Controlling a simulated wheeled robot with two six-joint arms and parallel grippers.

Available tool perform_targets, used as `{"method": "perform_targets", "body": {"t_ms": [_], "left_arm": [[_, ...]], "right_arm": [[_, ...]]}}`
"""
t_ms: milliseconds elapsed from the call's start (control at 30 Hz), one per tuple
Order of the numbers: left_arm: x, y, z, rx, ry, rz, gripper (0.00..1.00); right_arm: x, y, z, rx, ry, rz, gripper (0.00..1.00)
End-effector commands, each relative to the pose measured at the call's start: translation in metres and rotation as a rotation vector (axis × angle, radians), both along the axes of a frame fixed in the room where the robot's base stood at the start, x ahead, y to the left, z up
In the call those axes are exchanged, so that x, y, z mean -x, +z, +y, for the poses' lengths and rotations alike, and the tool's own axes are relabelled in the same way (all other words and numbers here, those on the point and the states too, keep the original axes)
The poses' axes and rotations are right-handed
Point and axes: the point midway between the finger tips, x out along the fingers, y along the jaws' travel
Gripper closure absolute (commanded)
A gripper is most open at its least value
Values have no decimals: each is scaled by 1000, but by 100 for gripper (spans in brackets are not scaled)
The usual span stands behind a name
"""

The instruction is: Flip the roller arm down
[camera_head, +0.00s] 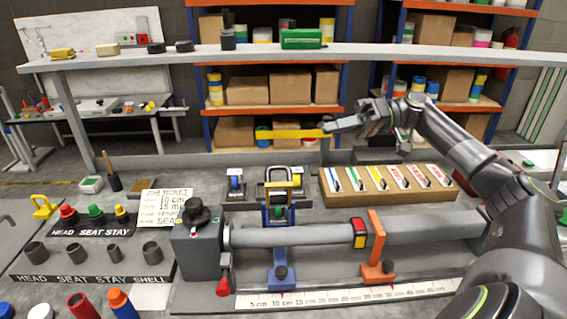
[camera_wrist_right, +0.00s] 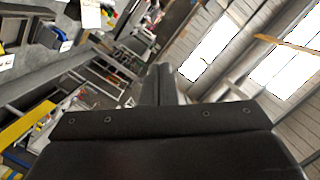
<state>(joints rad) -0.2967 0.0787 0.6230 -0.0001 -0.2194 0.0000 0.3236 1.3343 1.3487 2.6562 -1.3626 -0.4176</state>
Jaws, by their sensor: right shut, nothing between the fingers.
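I cannot tell for certain which part is the roller arm. A yellow bar (camera_head: 290,134) lies level above the back of the bench, its right end by a thin yellow post. A grey tube (camera_head: 295,235) runs across the bench from a grey clamp block (camera_head: 197,247). A blue stand (camera_head: 283,262) and an orange stand (camera_head: 377,250) sit at the tube. My right gripper (camera_head: 328,126) is shut and empty, beside the yellow bar's right end; I cannot tell whether they touch. Its dark fingers (camera_wrist_right: 161,84) also show in the right wrist view. My left gripper is out of view.
A wooden tray (camera_head: 440,195) of striped cards stands below my right forearm. A red-knobbed lever (camera_head: 223,287) hangs by the clamp block. A ruler (camera_head: 340,294) lies along the front. Cups and coloured caps stand at left. A raised grey shelf (camera_head: 200,57) spans the back.

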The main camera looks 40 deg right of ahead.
Motion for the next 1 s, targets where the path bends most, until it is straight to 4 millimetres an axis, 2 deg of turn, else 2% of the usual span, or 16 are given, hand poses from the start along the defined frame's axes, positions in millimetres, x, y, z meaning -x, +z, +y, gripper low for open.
{"method": "perform_targets", "body": {"t_ms": [100, 433, 567, 1000], "left_arm": [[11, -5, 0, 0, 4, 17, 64], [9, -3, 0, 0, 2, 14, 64], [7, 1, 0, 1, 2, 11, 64], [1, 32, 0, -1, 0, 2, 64]], "right_arm": [[0, -4, 0, 0, 0, 0, 100], [0, -3, 1, 0, 0, 0, 100], [-3, -3, 8, 0, 1, 0, 100], [-33, -11, 81, -4, 4, -2, 100]]}}
